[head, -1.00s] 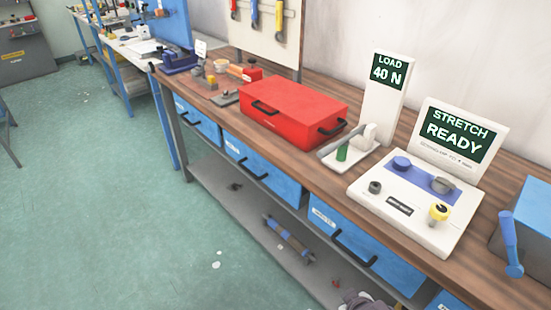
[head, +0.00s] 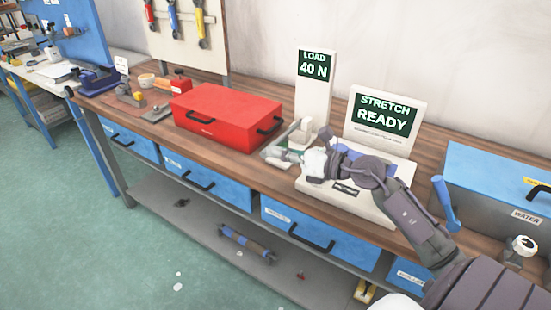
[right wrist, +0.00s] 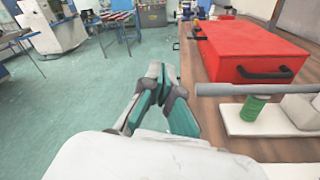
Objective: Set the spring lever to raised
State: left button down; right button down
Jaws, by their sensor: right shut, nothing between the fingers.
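The spring lever (head: 284,135) is a grey bar on a white base beside the LOAD 40 N sign. In the right wrist view the lever (right wrist: 238,89) looks about level, over a green spring (right wrist: 254,109) on the white base (right wrist: 275,122). My right gripper (head: 272,154) is at the front of the lever base, close to the bar's free end. It is shut and empty. In the right wrist view its fingers (right wrist: 163,80) show left of the lever, apart from it. The gripper hides part of the spring and base in the head view. My left gripper is not in view.
A red toolbox (head: 225,117) stands left of the lever. The LOAD sign (head: 314,80) reads 40 N; the STRETCH panel (head: 381,118) reads READY. My right arm covers much of the control box (head: 375,207). A blue-lidded box (head: 490,175) stands at right.

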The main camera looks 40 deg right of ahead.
jog(key=d+f+n+g+h, duration=0.1)
jog(key=d, duration=0.1)
jog(key=d+f+n+g+h, duration=0.1)
jog(key=d, duration=0.2)
jog(key=d+f+n+g+h, duration=0.1)
jog(key=d+g+h, duration=0.1)
jog(key=d, duration=0.1)
jog(key=shift+s+d+f, duration=0.1)
jog(key=shift+s+f, duration=0.15)
jog(key=shift+f, duration=0.05)
jog(key=p+x, duration=0.2)
jog(key=x, duration=0.6)
jog(key=shift+w+a, duration=0.2)
jog(key=shift+w, duration=0.05)
jog(key=shift+x, duration=0.8)
jog(key=shift+s, duration=0.15)
